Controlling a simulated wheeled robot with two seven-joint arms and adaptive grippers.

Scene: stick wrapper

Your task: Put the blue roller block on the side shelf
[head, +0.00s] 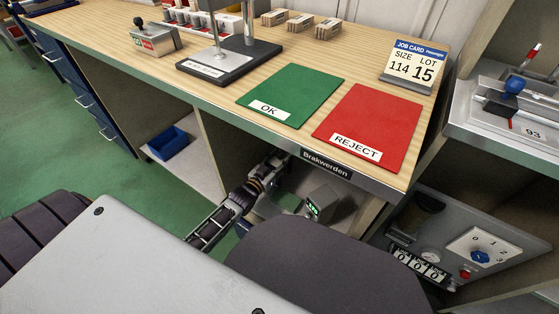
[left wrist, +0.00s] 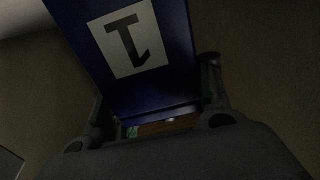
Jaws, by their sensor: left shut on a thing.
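My left gripper (head: 279,160) reaches in under the front edge of the bench, and its fingertips are mostly hidden there in the head view. In the left wrist view my left gripper (left wrist: 158,100) is shut on a dark blue block (left wrist: 180,35), with one finger on each side. The block bears a white label (left wrist: 125,38) with a black figure. In the head view the block cannot be made out. My right gripper is not in view.
A grey box with a green display (head: 322,203) stands under the bench, close right of my left arm. A blue tray (head: 167,143) sits on the left board. Green OK (head: 290,95) and red REJECT (head: 372,120) mats lie on the bench. A control panel (head: 460,240) is at right.

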